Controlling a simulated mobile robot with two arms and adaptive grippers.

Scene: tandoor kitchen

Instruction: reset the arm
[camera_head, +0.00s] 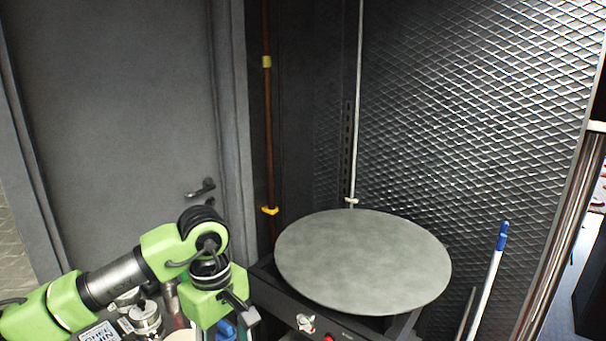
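My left arm, green and black, comes in from the lower left and bends downward at the wrist. My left gripper (241,308) is at the low end of this arm, left of the round grey plate. Only a small dark part of it shows, so I cannot tell if it is open or shut, and no held object can be made out. My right arm and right gripper are out of view.
A large round grey plate (365,262) rests on a dark stand (270,288). Metal containers (146,316) crowd below my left arm. A blue-tipped pole (493,270) leans at the right, before a mesh wall (470,120). A grey door (115,120) stands behind.

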